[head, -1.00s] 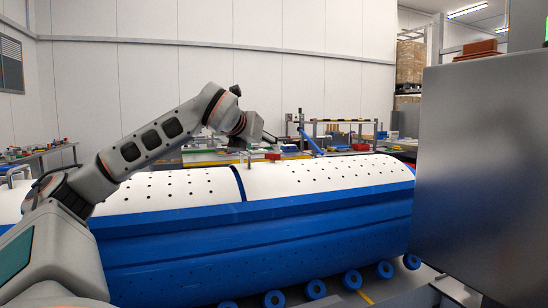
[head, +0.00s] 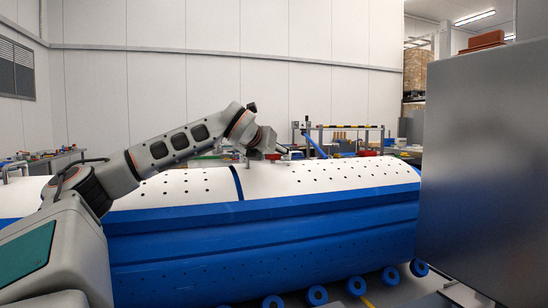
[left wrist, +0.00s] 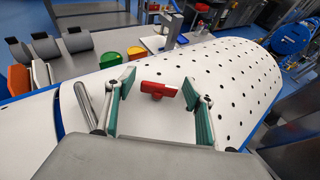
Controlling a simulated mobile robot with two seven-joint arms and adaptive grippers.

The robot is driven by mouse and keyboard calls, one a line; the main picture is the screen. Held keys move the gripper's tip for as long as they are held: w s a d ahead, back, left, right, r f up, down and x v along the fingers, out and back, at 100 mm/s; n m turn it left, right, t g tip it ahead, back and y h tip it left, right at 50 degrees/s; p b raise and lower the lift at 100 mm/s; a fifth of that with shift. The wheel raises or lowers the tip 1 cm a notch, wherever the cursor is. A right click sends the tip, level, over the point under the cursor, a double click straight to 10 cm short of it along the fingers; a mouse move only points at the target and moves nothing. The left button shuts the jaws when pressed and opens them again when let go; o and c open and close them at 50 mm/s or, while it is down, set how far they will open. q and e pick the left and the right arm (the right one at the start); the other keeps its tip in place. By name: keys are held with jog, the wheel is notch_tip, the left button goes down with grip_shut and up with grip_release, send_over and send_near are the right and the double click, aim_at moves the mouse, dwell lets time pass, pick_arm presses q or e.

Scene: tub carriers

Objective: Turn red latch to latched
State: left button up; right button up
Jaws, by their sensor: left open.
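The red latch (left wrist: 158,90) is a small T-shaped handle on the white perforated top of the blue-and-white tub carrier (head: 330,174). In the left wrist view it lies between the fingers of my left gripper (left wrist: 158,78), with a gap to each finger. The fingers are open, with green pads, and do not appear to touch it. In the head view my left gripper (head: 275,150) is low over the tub top, just right of the dark seam, and the latch is mostly hidden by it. My right gripper is not in view.
A metal loop handle (left wrist: 85,104) stands just left of the left finger. A large grey metal panel (head: 480,170) blocks the right side of the head view. Workbenches with bins (left wrist: 110,57) lie beyond the tub.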

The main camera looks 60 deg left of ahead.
pick_arm(q)
jog(key=c, duration=1.2)
jog(key=shift+o, duration=0.2)
